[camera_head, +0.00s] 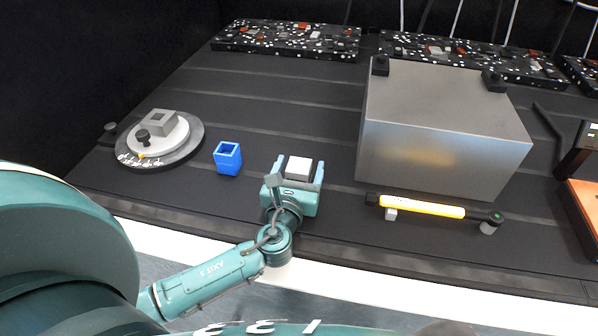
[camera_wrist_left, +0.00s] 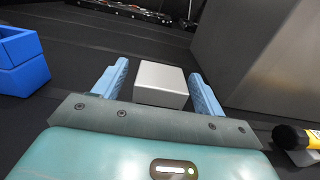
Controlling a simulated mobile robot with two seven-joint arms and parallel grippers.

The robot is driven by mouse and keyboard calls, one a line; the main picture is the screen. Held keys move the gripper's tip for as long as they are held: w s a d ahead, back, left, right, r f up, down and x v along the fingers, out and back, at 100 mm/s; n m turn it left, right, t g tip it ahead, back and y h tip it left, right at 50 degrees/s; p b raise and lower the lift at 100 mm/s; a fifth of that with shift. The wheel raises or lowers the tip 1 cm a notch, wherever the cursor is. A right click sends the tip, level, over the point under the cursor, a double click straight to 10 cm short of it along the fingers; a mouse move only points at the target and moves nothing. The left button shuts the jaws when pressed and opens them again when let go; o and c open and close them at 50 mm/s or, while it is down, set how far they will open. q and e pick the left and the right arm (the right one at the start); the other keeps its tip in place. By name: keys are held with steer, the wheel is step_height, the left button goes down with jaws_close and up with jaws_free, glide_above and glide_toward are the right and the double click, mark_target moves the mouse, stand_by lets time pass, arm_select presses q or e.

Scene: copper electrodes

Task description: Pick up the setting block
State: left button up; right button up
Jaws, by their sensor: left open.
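The setting block, a small pale grey metal block (camera_head: 299,167), sits on the dark slotted table. It also shows in the left wrist view (camera_wrist_left: 160,84). My left gripper (camera_head: 297,173) is open, with its two light blue fingers on either side of the block. In the left wrist view the fingers (camera_wrist_left: 158,88) stand left and right of the block, with a narrow gap visible on each side. The lower part of the block's near face is partly hidden by the gripper body. My right gripper is not in view.
A blue square holder (camera_head: 228,158) stands just left of the gripper. A round dial base (camera_head: 186,150) with a grey square piece is farther left. A large metal block (camera_head: 445,135) stands to the right, with a yellow-handled tool (camera_head: 425,207) before it. Speckled slabs (camera_head: 287,40) lie behind.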

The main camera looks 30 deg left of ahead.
arm_select(q)
steer(key=shift+c, duration=0.4)
jaws_close()
stand_by(0.4)
steer(key=shift+w+r, duration=0.1)
steer(key=shift+r, duration=0.1)
